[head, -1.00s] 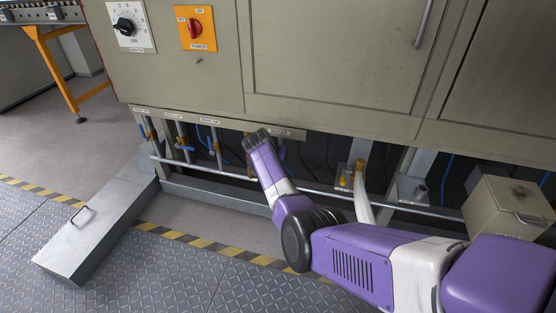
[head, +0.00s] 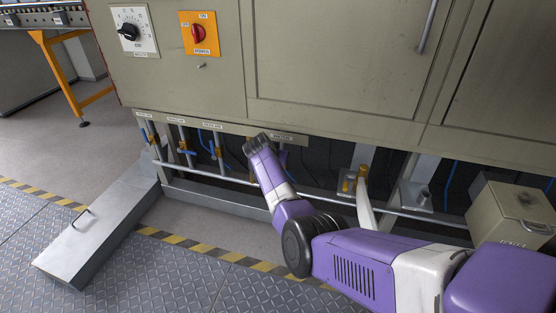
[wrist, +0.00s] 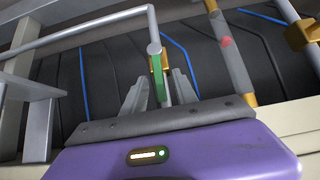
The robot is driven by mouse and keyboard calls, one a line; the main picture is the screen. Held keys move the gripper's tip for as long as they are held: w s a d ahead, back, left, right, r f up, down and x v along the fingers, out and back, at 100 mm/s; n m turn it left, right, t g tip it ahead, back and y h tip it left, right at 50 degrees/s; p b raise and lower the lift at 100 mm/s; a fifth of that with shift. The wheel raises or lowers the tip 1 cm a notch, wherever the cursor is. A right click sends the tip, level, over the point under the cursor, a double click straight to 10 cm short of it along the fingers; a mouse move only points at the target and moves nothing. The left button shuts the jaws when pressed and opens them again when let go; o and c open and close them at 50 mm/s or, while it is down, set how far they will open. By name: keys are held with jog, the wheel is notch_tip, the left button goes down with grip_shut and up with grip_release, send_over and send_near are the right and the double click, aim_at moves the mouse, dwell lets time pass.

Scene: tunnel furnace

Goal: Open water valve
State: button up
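A green lever handle (wrist: 157,76), likely the water valve's, hangs at the end of a grey pipe in the wrist view. My gripper (wrist: 162,84) has its two grey fingers apart, with the lever standing between them. I see a gap between the lever and the right finger; whether the left finger touches it I cannot tell. In the head view my purple wrist (head: 262,160) reaches under the cabinet's lower edge beside a small label plate (head: 289,138). My fingers and the green lever are hidden there.
Pipes with blue-handled valves (head: 186,151) stand left of my wrist. A horizontal rail (head: 235,180) runs in front of the recess. A yellow valve (head: 361,174) and a beige box (head: 510,215) are to the right. A metal cover (head: 105,232) lies at left.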

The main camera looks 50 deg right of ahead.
jog(key=p+v, duration=0.3)
jog(key=v, duration=0.4)
jog(key=shift+a+r+p, duration=0.25)
jog(key=shift+r+p, duration=0.05)
jog(key=shift+s, duration=0.1)
